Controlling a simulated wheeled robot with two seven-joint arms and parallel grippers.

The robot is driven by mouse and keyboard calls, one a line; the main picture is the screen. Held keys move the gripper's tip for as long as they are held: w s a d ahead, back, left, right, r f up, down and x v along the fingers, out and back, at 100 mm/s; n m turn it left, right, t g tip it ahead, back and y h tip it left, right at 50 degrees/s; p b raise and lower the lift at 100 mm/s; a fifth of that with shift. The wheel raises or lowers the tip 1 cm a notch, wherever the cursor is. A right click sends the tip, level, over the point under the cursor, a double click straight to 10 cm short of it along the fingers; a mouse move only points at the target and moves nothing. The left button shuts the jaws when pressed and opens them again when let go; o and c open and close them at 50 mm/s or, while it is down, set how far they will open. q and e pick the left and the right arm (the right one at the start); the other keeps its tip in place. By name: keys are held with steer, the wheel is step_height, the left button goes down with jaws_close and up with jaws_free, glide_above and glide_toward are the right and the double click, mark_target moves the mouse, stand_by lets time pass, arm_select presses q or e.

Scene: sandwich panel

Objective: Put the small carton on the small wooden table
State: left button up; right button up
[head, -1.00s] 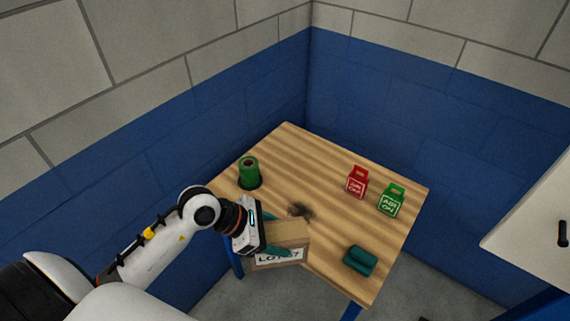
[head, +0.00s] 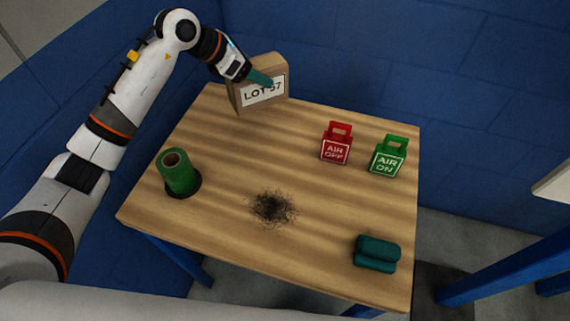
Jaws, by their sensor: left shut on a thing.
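The small carton (head: 243,95), brown with a white "LOT 37" label, is at the far left corner of the small wooden table (head: 225,160). My left gripper (head: 262,78) is shut on the carton from its upper left, with a teal finger across its front face. The carton is slightly tilted in the picture, and I cannot tell whether its bottom touches the table top. My right gripper is out of view.
On the table are a green roll (head: 179,173) at the left, a red "AIR OFF" tag (head: 336,146), a green "AIR ON" tag (head: 388,157), a teal bundle (head: 377,254) and a dark fuzzy patch (head: 273,208). The table's middle is otherwise clear. Blue walls stand behind.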

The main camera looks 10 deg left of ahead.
mark_target(258, 99)
arm_select(q)
steer(key=shift+w+r, duration=0.15)
steer(key=shift+w, duration=0.55)
step_height(258, 99, down, 5)
steer(key=shift+f, duration=0.7)
step_height(258, 99, down, 3)
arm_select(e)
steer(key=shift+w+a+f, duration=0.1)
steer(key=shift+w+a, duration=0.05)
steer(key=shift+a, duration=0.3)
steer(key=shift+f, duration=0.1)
arm_select(q)
steer(key=o, duration=1.1)
steer(key=shift+f, duration=0.1)
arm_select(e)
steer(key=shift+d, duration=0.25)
